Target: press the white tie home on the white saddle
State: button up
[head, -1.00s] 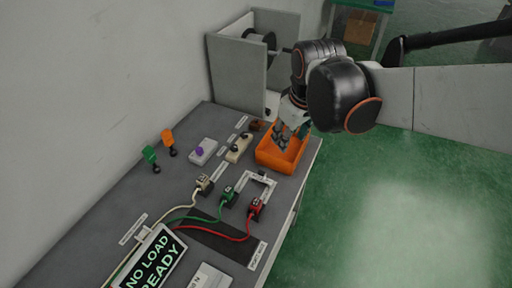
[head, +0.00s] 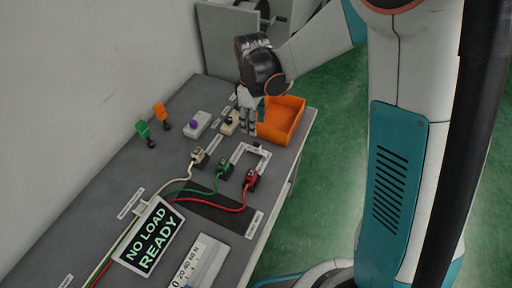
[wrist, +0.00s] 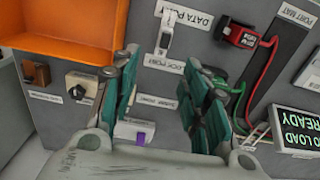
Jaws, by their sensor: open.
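A small white fitting (head: 142,208) sits on the bench around the cables, above the lit sign. I take it for the white saddle with its tie; it is too small to tell the two apart or whether the tie is raised or down. It does not show clearly in the wrist view. My gripper (head: 247,127) points down between the beige block and the orange bin, well away from that fitting, towards the far end of the bench. In the wrist view my gripper (wrist: 162,62) has its teal-padded fingers apart, with nothing between them.
An orange bin (head: 282,118) stands right of my gripper. A beige knob block (head: 229,125), a purple-button block (head: 197,125), and white, green (head: 224,169) and red (head: 250,179) cabled plugs are nearby. Green and orange pieces (head: 159,111) stand left. The lit sign (head: 150,237) is nearer.

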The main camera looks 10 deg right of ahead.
aim_at(254, 145)
notch_tip(254, 145, down, 7)
jog(key=shift+r+b, duration=0.1)
jog(key=shift+b, duration=0.8)
jog(key=shift+s+d+f+b, duration=0.15)
jog(key=shift+f+b, duration=0.5)
jog(key=shift+f, duration=0.75)
jog(key=shift+s+f+b, duration=0.2)
jog(key=shift+f+b, duration=0.4)
jog(key=shift+f, duration=0.75)
jog(key=c, duration=0.9)
